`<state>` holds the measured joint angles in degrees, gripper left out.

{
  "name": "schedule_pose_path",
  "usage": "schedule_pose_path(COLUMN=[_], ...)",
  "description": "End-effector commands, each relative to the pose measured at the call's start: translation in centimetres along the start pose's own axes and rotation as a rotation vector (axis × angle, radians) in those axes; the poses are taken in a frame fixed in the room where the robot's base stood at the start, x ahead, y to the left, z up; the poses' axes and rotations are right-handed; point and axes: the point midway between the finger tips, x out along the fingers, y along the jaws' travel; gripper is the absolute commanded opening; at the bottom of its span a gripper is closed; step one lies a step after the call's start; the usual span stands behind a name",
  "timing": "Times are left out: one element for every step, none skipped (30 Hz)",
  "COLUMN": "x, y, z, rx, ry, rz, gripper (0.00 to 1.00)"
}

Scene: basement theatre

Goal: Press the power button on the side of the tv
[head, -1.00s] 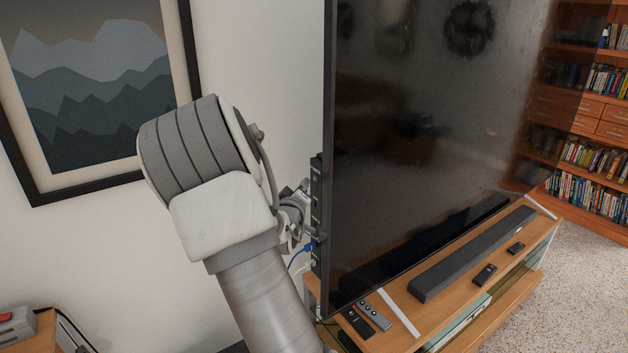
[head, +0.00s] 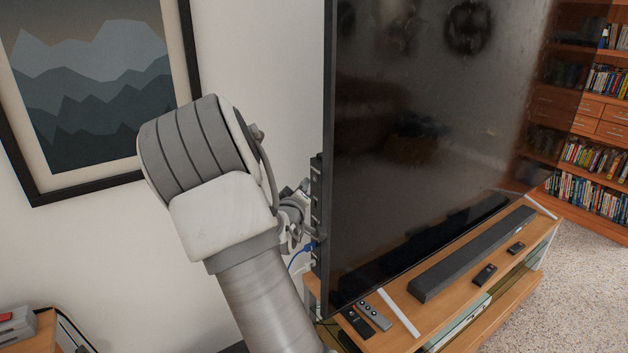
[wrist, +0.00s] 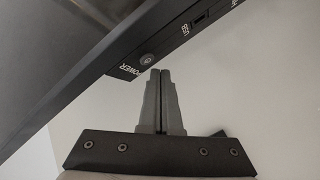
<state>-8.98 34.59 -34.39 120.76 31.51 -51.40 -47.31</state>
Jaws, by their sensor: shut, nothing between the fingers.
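The tv (head: 430,130) stands on a wooden stand, its dark screen facing right in the head view. Ports show along its left side edge. In the wrist view, the tv's side panel (wrist: 185,40) runs diagonally across the top. The round power button (wrist: 148,59) sits on it beside the label POWER. My gripper (wrist: 160,72) is shut and empty, with its fingertips just below and right of the button. I cannot tell whether they touch the panel. In the head view my arm hides most of the gripper, which is at the tv's left side.
The wooden stand (head: 540,243) holds a soundbar (head: 470,255) and several remotes. Blue and white cables (head: 300,252) hang near the tv's side. A framed picture (head: 95,95) is on the wall at left. Bookshelves (head: 597,130) stand at far right, with open carpet before them.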

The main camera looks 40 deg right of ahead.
Motion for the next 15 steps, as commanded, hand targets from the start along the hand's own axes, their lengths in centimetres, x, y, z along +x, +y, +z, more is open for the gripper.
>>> schedule_pose_path(x=[0.00,0.00,0.00,0.00,0.00,0.00,0.00,0.00,0.01,0.02,0.05,0.11,0.17,0.24,0.35], y=[0.00,0.00,0.00,0.00,0.00,0.00,0.00,0.00,0.00,0.01,0.02,0.05,0.09,0.13,0.19], z=[0.00,0.00,0.00,0.00,0.00,0.00,0.00,0.00,0.01,0.02,0.06,0.12,0.17,0.23,0.32], rx=[0.000,0.000,0.000,0.000,0.000,0.000,0.000,0.000,0.000,0.000,0.000,0.000,0.000,0.000,0.000], ry=[0.000,0.000,0.000,0.000,0.000,0.000,0.000,0.000,0.000,0.000,0.000,0.000,0.000,0.000,0.000], rz=[0.000,0.000,0.000,0.000,0.000,0.000,0.000,0.000,0.000,0.000,0.000,0.001,0.001,0.001,0.001], gripper=[0.00,0.00,0.00,0.00,0.00,0.00,0.00,0.00,0.00,0.00,0.00,0.00,0.00,0.00,0.00])
